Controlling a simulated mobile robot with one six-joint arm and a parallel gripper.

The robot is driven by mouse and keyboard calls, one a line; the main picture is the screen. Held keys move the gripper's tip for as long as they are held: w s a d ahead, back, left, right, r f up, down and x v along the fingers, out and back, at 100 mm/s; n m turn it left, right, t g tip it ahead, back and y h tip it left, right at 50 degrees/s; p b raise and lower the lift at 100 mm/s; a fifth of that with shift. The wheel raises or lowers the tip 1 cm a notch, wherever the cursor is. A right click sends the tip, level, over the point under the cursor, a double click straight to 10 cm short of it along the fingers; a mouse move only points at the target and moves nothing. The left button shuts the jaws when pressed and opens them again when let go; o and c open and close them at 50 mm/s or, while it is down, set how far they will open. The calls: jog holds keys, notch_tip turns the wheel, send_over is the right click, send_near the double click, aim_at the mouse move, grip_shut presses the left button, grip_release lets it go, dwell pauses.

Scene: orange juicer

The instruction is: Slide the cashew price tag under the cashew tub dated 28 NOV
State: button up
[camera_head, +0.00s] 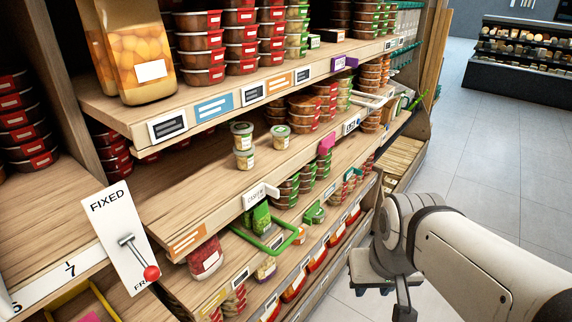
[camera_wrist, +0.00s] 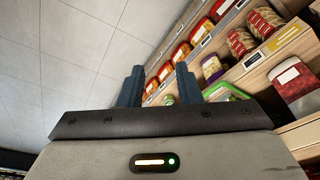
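A white tag (camera_head: 258,195) with lettering that seems to read CASHEW is at the front edge of the middle shelf. Behind it on the shelf stand small clear tubs with pale contents: an upper tub (camera_head: 242,133) above a lower tub (camera_head: 244,158), and a separate tub (camera_head: 281,137) to their right. Their labels are too small to read, so I cannot tell which is dated 28 NOV. My gripper (camera_wrist: 158,72) has its two dark fingers apart with nothing between them. In the head view it hangs low at the right, away from the shelf and mostly hidden by my arm.
A sign marked FIXED (camera_head: 119,238) with a red-knobbed lever stands at the left. A green frame (camera_head: 285,240) juts out below the tag. A pink tag (camera_head: 327,143) sticks up farther along the shelf edge. The shelf left of the tubs is bare, and the aisle floor (camera_head: 480,150) is clear.

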jog(key=shift+a, duration=0.1)
jog(key=w+d+n+t+h, duration=0.1)
jog(key=w+d+t, duration=0.15)
jog(key=w, duration=0.45)
jog(key=w+d+n+t, duration=0.1)
jog(key=w+t, duration=0.2)
jog(key=w, duration=0.4)
jog(key=n+t+y+b, duration=0.25)
jog(key=n+y, duration=0.65)
jog(key=y, duration=0.6)
send_near(279, 194)
jog(key=x, duration=0.2)
jog(key=p+x, duration=0.1)
jog(key=x, duration=0.6)
jog(key=shift+w+a, duration=0.1)
jog(key=shift+a, duration=0.1)
jog(key=shift+c, duration=0.4)
jog(key=shift+r, duration=0.1)
grip_shut()
